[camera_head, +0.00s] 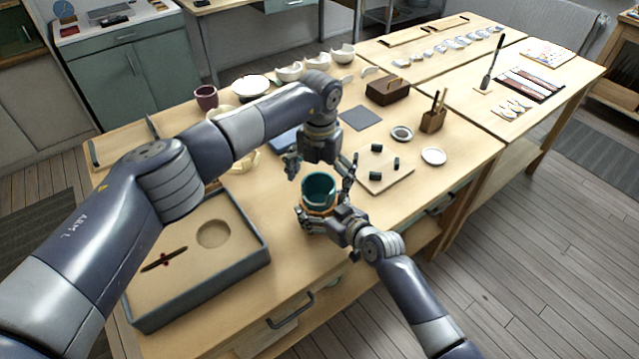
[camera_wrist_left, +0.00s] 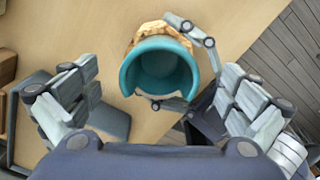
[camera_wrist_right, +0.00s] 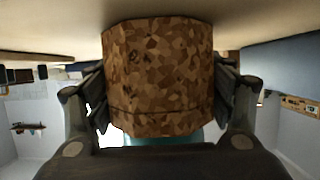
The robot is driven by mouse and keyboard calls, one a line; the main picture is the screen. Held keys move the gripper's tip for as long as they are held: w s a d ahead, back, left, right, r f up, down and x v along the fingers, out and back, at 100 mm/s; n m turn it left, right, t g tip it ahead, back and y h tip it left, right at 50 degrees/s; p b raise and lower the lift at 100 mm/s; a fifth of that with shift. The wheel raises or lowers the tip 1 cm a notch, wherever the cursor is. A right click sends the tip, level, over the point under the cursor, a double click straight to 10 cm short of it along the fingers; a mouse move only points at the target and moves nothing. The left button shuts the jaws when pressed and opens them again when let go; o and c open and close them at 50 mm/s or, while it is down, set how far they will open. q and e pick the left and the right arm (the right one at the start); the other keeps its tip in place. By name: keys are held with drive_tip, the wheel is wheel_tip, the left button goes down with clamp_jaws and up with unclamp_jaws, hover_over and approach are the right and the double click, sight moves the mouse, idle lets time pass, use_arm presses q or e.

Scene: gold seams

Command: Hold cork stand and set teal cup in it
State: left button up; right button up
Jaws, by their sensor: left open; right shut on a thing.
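The teal cup (camera_head: 319,187) sits upright in the cork stand (camera_head: 312,211) near the front of the workbench. In the left wrist view the cup (camera_wrist_left: 160,68) shows its open mouth, with the rim lower on one side and cork (camera_wrist_left: 158,32) showing around it. My right gripper (camera_head: 325,216) is shut on the cork stand, which fills the right wrist view (camera_wrist_right: 160,80) between its fingers, with a bit of teal (camera_wrist_right: 165,140) past its edge. My left gripper (camera_head: 321,172) is open and empty just above and behind the cup, apart from it.
A grey-edged tray (camera_head: 262,262) with a cork-coloured insert lies left of the stand. A small board (camera_head: 375,183) with dark pieces, a small plate (camera_head: 433,156) and a wooden tool holder (camera_head: 432,122) are to the right. Bowls and a maroon cup (camera_head: 206,97) stand behind.

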drive_tip(key=shift+f, duration=0.15)
use_arm(q)
wheel_tip(320, 180, up, 4)
drive_tip(key=shift+f, duration=0.25)
idle(0.4)
use_arm(e)
drive_tip(key=o, duration=1.2)
